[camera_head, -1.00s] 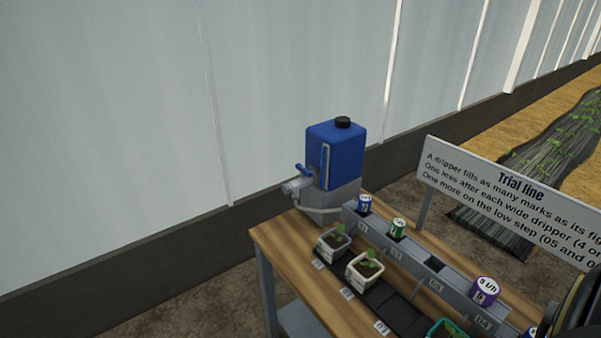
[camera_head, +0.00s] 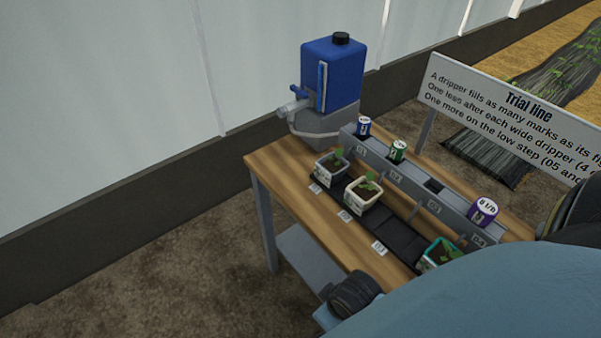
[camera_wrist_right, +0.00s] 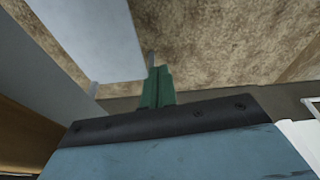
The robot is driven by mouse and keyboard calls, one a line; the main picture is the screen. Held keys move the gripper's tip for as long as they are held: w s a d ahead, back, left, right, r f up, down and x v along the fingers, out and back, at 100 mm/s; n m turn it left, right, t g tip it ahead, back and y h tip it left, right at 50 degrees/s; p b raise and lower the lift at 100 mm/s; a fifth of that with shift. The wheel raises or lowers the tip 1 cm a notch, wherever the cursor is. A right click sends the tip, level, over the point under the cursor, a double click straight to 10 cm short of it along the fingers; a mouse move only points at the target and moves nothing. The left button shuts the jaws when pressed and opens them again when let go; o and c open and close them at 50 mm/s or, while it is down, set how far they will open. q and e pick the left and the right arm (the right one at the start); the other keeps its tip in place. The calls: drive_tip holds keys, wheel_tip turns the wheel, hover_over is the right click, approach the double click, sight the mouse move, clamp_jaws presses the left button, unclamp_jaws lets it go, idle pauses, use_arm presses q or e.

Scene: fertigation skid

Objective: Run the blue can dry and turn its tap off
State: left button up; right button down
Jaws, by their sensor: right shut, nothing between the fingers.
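The blue can (camera_head: 345,75) with a black cap stands on a grey base (camera_head: 328,135) at the far left end of the bench. A pale sight tube runs up its front edge; its level is too small to read. The can's tap (camera_head: 300,91) has a blue lever on the left side, above a grey outlet pipe (camera_head: 292,107); its exact setting cannot be told. My right gripper (camera_wrist_right: 157,88) has green fingers, shut and empty, in the right wrist view. In the head view my right arm reaches in low, its fingers unseen, well apart from the tap. My left gripper is not in view.
The wooden bench (camera_head: 270,161) carries a grey rail (camera_head: 407,180) with several coloured drippers. Potted seedlings, including a white pot (camera_head: 364,196) and a teal-rimmed pot (camera_head: 430,262), stand on a black strip. A Trial line sign (camera_head: 510,115) stands behind. Floor left of the bench is clear.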

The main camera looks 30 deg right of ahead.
sight(299, 94)
drive_tip(key=w+r+v, duration=0.1)
drive_tip(key=w+v, duration=0.1)
drive_tip(key=v, duration=0.7)
drive_tip(key=w+d+r+n+t+h, duration=0.1)
drive_tip(key=w+d+r+t, duration=0.1)
drive_tip(key=w, duration=0.3)
drive_tip(key=w+d+r+n+t+h, duration=0.1)
drive_tip(key=w+d+r+n+t, duration=0.1)
drive_tip(key=w, duration=0.3)
drive_tip(key=w+d+r+n+t+h, duration=0.1)
drive_tip(key=w+d+r+t, duration=0.1)
drive_tip(key=w, duration=0.3)
drive_tip(key=shift+w+d+r+n+t+b, duration=0.1)
drive_tip(key=shift+d+n+t+b, duration=0.1)
drive_tip(key=shift+d+t, duration=0.2)
drive_tip(key=shift+w+d+r+n+t+b, duration=0.1)
drive_tip(key=shift+w+d+r+n+t, duration=0.15)
drive_tip(key=shift+d, duration=0.25)
drive_tip(key=w+d+r+n+t, duration=0.4)
drive_tip(key=w+r+n+t, duration=0.45)
drive_tip(key=w+r, duration=0.35)
drive_tip(key=w+d, duration=0.5)
drive_tip(key=w, duration=0.5)
drive_tip(key=shift+n+g+b, duration=0.3)
drive_tip(key=shift+g+b, duration=0.1)
drive_tip(key=shift+b, duration=0.05)
drive_tip(key=shift+w, duration=0.1)
